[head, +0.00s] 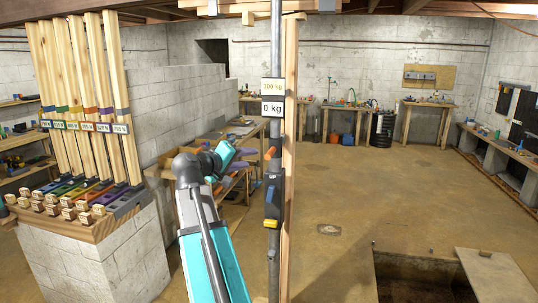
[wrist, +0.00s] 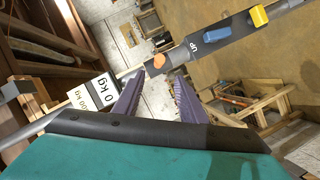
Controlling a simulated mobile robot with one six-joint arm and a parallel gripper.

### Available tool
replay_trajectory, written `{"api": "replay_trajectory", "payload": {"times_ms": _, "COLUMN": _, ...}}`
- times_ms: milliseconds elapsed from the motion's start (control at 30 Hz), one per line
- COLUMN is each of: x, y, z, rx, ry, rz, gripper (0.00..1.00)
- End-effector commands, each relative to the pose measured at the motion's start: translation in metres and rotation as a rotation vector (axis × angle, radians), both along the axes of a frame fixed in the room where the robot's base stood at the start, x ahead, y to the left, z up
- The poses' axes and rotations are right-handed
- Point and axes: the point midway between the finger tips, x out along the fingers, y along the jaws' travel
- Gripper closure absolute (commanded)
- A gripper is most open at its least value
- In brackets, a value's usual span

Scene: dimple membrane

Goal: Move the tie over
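I cannot tell which thing is the tie. Several upright timbers (head: 88,100) with coloured bands and newton labels stand in a rack at the left of the head view. My gripper (head: 254,159) is raised near a vertical grey pole (head: 275,90), on its left. In the wrist view my gripper (wrist: 161,76) has its two purple fingers apart with nothing between them. Just beyond the fingertips is an orange knob (wrist: 158,62) on the pole; it also shows in the head view (head: 270,153).
The pole carries "300 kg" (head: 272,86) and "0 kg" (head: 272,109) signs and a dark control box (head: 274,200) with blue and yellow parts. A wooden post (head: 290,150) stands right behind it. A floor pit (head: 420,285) lies lower right. The middle floor is mostly clear.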

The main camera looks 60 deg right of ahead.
Motion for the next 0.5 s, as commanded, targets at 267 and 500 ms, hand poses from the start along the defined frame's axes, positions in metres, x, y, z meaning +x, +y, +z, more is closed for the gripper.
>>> {"api": "replay_trajectory", "payload": {"times_ms": 267, "x": -0.0014, "y": -0.0006, "z": 0.0024, "rx": -0.003, "ry": 0.000, "rz": -0.002, "gripper": 0.62}}
{"api": "replay_trajectory", "payload": {"times_ms": 500, "x": -0.0013, "y": -0.0044, "z": 0.0015, "rx": -0.003, "ry": 0.000, "rz": -0.003, "gripper": 0.62}}
